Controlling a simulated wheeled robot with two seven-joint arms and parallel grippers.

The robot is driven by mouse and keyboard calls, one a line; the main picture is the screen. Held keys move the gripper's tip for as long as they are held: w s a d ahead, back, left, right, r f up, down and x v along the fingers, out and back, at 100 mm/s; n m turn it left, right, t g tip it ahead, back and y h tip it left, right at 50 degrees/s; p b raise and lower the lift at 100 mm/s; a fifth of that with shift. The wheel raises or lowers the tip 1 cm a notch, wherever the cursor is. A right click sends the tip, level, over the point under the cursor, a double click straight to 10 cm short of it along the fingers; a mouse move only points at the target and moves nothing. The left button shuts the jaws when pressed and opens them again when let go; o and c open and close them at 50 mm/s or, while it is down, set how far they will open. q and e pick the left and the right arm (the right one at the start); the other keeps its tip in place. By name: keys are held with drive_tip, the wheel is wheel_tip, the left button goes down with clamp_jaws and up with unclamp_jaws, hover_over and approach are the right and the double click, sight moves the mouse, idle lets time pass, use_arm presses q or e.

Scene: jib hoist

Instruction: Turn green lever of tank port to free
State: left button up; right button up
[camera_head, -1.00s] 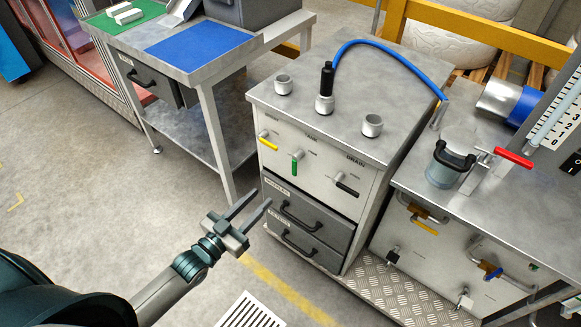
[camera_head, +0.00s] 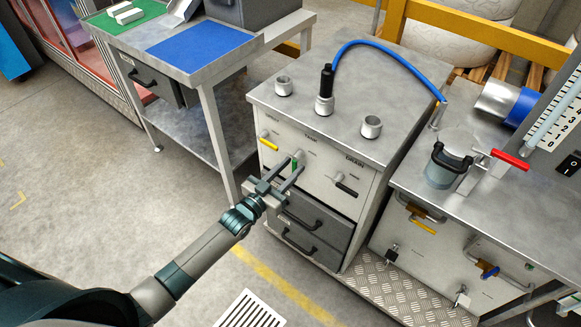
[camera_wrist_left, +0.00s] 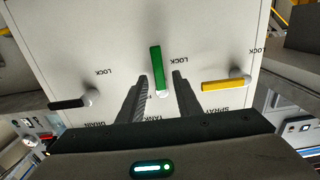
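The green lever (camera_head: 295,164) is on the front panel of the grey cabinet, under the tank port (camera_head: 324,104). It hangs straight down from its pivot and is partly hidden by my gripper in the head view. In the left wrist view the green lever (camera_wrist_left: 156,68) shows between the two fingers. My left gripper (camera_head: 292,166) is open at the panel, with one finger on each side of the lever in the picture. Whether a finger touches it I cannot tell. My right gripper is not in view.
On the same panel a yellow lever (camera_head: 269,143) and a black lever (camera_head: 346,188) flank the green one. Dark drawers with handles (camera_head: 301,219) lie below. A blue hose (camera_head: 385,45) arches over the cabinet top. A workbench with a blue mat (camera_head: 200,47) stands to the left.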

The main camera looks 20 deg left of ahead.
use_arm(q)
drive_tip(key=shift+w, duration=0.2)
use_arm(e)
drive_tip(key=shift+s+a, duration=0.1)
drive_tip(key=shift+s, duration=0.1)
use_arm(q)
clamp_jaws()
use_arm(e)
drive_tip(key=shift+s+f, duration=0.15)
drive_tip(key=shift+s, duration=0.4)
